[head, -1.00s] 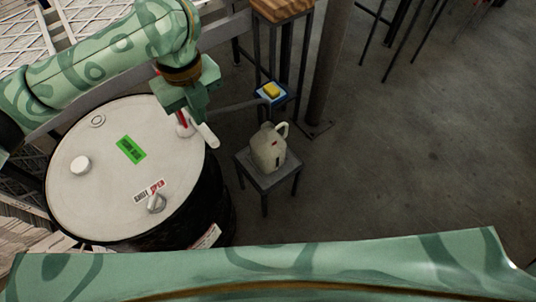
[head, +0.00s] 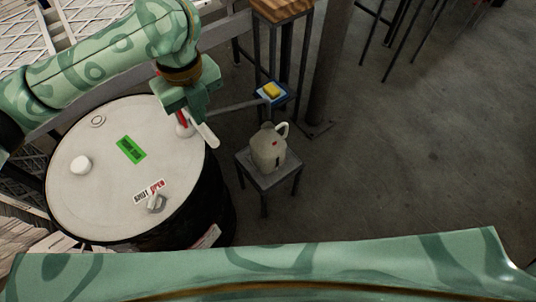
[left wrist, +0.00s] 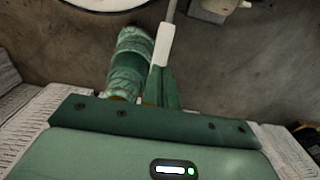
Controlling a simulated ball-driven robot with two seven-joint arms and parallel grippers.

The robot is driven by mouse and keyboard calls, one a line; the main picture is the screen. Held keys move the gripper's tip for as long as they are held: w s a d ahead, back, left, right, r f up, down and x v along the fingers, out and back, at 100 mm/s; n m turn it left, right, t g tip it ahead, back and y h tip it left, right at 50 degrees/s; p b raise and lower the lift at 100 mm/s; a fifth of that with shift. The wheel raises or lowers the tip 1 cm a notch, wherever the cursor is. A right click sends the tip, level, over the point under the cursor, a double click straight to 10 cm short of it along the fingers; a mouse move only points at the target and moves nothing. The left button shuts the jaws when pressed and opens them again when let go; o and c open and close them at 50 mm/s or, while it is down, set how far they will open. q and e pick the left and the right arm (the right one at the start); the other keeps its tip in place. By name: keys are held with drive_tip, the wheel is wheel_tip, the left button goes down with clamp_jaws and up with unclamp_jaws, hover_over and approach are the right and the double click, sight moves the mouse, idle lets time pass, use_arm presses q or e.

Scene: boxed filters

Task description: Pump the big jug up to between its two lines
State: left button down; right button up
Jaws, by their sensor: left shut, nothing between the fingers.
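The big jug (head: 268,150), pale and translucent with a handle at its upper right and a small red mark, stands upright on a small grey stool (head: 285,181). Its two lines and fill level are too small to read. The white-topped black drum (head: 100,195) stands left of it. My left gripper (head: 208,135) is shut and empty above the drum's right edge, left of the jug. A red and white fitting (head: 184,125) on the drum is partly hidden behind it. My right gripper is out of view.
A grey bar (head: 240,106) reaches right from behind my left gripper towards a blue tray with a yellow block (head: 271,90). A wood-topped stand (head: 283,10) and a post (head: 327,70) rise behind the jug.

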sight(203, 128)
use_arm(q)
drive_tip(key=shift+f, duration=0.1)
drive_tip(key=shift+f, duration=1.05)
drive_tip(key=shift+f, duration=0.1)
drive_tip(key=shift+f+b, duration=0.4)
drive_tip(key=shift+f, duration=0.6)
drive_tip(key=shift+f, duration=1.2)
